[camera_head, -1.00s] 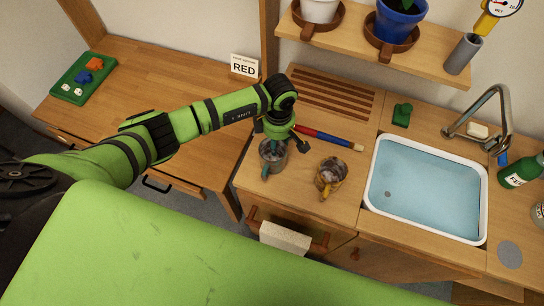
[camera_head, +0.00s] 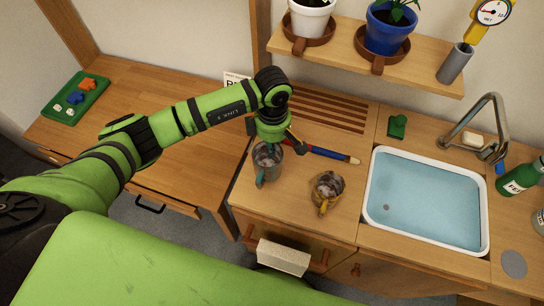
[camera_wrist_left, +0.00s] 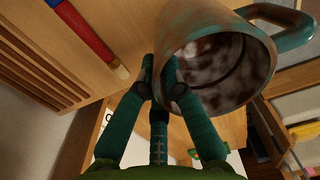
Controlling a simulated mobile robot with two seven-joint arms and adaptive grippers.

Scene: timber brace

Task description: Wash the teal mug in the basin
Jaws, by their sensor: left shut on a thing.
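The teal mug (camera_head: 266,172) is at the left end of the counter, with its handle toward me and brown stains inside. My left gripper (camera_head: 268,148) is shut on its rim; in the left wrist view the fingers (camera_wrist_left: 162,72) pinch the wall of the teal mug (camera_wrist_left: 225,60). I cannot tell whether its base touches the counter. The white-rimmed basin (camera_head: 366,205) with pale blue water is to the right, under a grey tap (camera_head: 490,105). My right gripper is not in view.
A stained yellow mug (camera_head: 327,188) stands between the teal mug and the basin. A red and blue rod (camera_head: 328,153) lies behind. A green scrubber-like item (camera_head: 397,126) and a green bottle (camera_head: 522,176) flank the tap. A shelf with potted plants (camera_head: 390,25) overhangs the back.

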